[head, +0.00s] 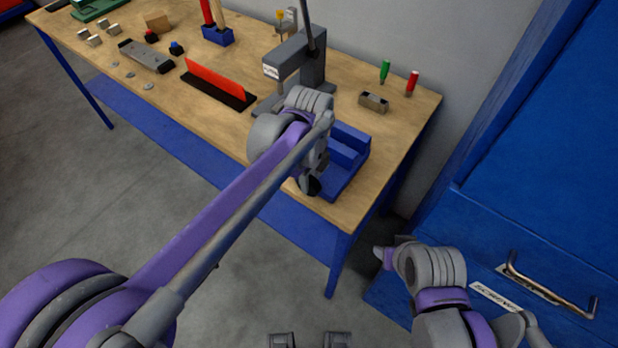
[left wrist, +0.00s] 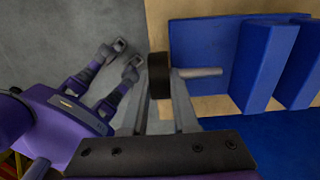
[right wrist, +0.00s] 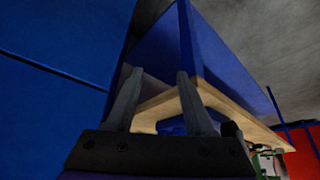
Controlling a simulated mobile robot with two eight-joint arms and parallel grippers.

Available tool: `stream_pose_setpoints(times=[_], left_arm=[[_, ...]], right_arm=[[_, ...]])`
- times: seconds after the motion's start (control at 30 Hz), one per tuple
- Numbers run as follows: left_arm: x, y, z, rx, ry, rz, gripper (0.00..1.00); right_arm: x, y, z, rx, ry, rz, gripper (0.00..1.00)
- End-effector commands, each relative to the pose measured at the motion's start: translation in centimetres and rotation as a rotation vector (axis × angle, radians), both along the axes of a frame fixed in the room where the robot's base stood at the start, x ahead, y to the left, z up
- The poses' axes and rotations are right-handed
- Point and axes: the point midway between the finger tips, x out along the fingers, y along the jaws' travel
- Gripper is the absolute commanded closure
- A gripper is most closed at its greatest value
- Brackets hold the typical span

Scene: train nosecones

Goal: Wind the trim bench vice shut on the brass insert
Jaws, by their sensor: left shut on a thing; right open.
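The blue trim bench vice (head: 347,152) sits at the front right of the workbench, partly hidden by my left arm. In the left wrist view, its blue base (left wrist: 205,45) and blue jaw blocks (left wrist: 268,65) are at the right. A grey screw rod (left wrist: 205,73) runs from the vice to a black knob (left wrist: 158,76). My left gripper (left wrist: 159,90) is shut on this knob, with a finger on each side. I cannot make out the brass insert; the space between the jaws is not clearly seen. My right gripper (right wrist: 157,95) is open and empty, low beside the bench's right end.
A grey press (head: 300,60) stands behind the vice. A small grey block (head: 374,102), a green-handled tool (head: 385,70) and a red-handled tool (head: 411,82) are to the back right. A red strip on a black base (head: 218,84) lies left. A blue cabinet (head: 540,130) stands right.

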Motion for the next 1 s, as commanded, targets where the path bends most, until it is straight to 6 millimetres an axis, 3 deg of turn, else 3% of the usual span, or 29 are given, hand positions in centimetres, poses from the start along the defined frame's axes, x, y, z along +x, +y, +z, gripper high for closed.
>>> stream_pose_setpoints(times=[0.37,1.0], left_arm=[[-0.3,-0.5,-0.1,0.116,-0.087,-0.005,1.0],[-0.7,-1.1,-0.4,0.452,-0.331,-0.003,1.0]], right_arm=[[-0.1,0.0,-0.4,0.0,0.002,0.0,0.47],[-0.8,0.0,-2.9,0.0,0.014,0.0,0.47]])
